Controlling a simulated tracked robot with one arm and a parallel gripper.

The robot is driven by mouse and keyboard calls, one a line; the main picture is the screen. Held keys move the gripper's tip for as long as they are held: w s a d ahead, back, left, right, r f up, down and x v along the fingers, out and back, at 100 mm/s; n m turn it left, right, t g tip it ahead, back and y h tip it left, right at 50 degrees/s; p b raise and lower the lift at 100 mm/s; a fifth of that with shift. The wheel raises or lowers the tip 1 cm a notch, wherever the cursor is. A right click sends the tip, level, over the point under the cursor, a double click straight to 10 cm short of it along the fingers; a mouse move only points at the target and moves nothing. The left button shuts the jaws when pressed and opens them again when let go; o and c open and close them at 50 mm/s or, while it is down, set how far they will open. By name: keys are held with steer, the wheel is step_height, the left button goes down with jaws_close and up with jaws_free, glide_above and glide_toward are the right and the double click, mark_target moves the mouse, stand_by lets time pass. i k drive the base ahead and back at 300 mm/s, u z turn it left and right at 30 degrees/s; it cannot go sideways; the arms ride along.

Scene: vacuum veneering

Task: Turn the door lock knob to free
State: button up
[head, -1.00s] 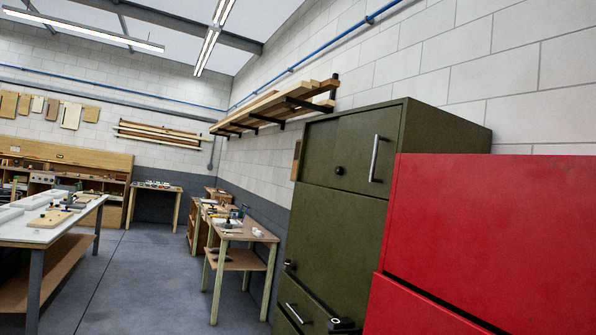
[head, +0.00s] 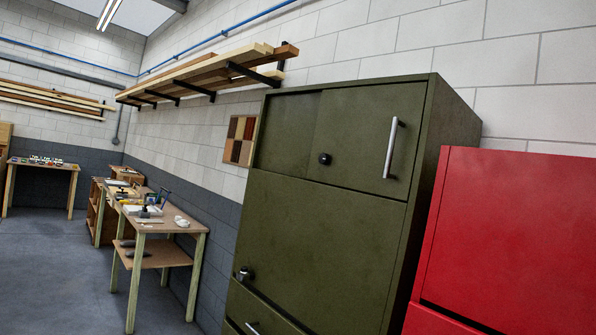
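A tall dark green cabinet (head: 300,230) stands right of centre in the head view, its front facing me at an angle. Its upper door (head: 365,140) has a vertical silver handle (head: 391,148) and a round black knob (head: 325,159) near its left edge. Another dark knob with a metallic part (head: 245,274) sits at the left of the large panel below. A silver handle (head: 253,328) shows partly at the bottom edge. The upper door looks shut. I cannot tell which way either knob is turned. My gripper is not in view.
A red cabinet (head: 510,240) stands close at the right. Left of the green cabinet is a wooden workbench (head: 185,224) with small items. A wall rack holds timber boards (head: 200,76). The grey floor (head: 60,275) at the left is clear.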

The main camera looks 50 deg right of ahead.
mark_target(324, 158)
steer(key=z, duration=0.3)
steer(key=i, duration=1.25)
steer(key=z, duration=0.5)
steer(key=i, duration=0.8)
steer(key=z, duration=0.25)
